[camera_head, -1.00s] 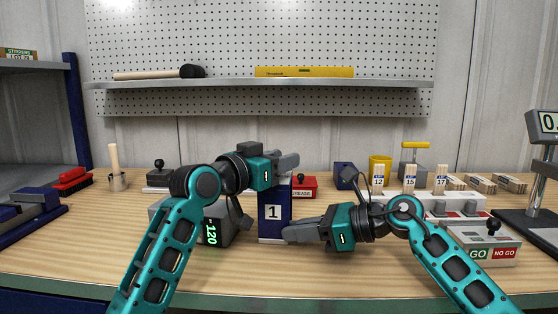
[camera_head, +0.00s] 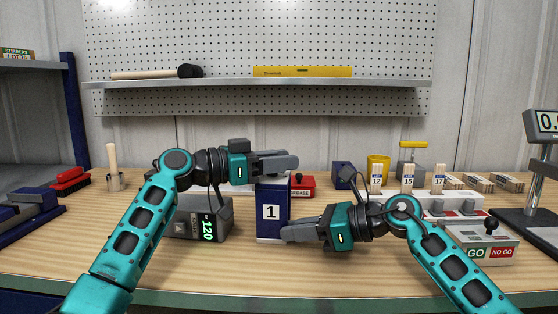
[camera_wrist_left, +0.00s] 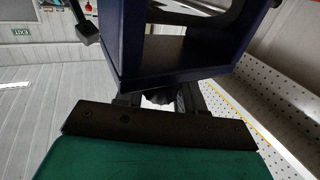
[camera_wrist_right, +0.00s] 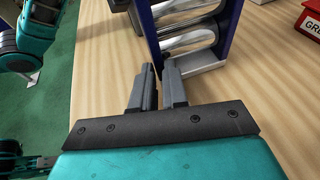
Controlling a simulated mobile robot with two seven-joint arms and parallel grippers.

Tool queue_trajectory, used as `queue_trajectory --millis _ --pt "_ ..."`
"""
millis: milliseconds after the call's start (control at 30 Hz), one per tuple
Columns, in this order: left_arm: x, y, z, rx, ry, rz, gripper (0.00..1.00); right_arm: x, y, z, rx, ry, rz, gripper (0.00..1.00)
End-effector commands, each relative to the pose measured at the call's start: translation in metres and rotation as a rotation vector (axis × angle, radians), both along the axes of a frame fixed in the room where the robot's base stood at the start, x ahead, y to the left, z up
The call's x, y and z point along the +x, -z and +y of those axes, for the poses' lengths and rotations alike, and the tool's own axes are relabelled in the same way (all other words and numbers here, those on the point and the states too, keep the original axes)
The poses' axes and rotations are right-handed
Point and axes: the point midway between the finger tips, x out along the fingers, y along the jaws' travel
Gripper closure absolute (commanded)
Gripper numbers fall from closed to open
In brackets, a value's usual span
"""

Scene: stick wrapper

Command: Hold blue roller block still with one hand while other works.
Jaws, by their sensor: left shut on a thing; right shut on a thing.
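The blue roller block (camera_head: 272,212), marked 1, stands upright on the bench in the head view. In the right wrist view its blue wall (camera_wrist_right: 149,35) and metal rollers (camera_wrist_right: 188,38) show. My right gripper (camera_head: 287,233) is low at the block's right side, shut on its near edge; the contact is partly hidden. My left gripper (camera_head: 292,162) is above the block's top, shut on a small dark part mostly hidden between its fingers. The left wrist view shows the block's hollow frame (camera_wrist_left: 175,55) just beyond those fingers.
A GO/NO GO box (camera_head: 488,245) and numbered holders (camera_head: 408,178) are at right. The front bench is clear.

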Motion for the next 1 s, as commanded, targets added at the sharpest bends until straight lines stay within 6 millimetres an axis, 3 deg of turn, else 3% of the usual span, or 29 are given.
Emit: queue_trajectory --millis 533,567,600,767,1000 --pt "-0.003 0.0034 -0.0029 0.002 0.044 0.006 0.93 0.0024 0.0003 -0.0021 0.001 0.01 0.001 1.0" --pt "-0.0029 0.0034 -0.003 0.002 0.044 0.006 0.61 0.0025 0.0003 -0.0021 0.001 0.01 0.001 1.0" --pt "-0.003 0.0035 -0.0031 0.002 0.045 0.006 0.57 0.0025 0.0003 -0.0021 0.001 0.011 0.001 1.0" --pt "-0.0028 0.0024 -0.0026 0.001 0.042 0.004 0.42 0.0022 0.0002 -0.0018 0.001 0.009 0.0 1.0" --pt "-0.0021 0.001 -0.0018 -0.001 0.039 0.001 0.41 0.0013 0.0004 -0.0013 0.0 0.006 0.001 1.0"
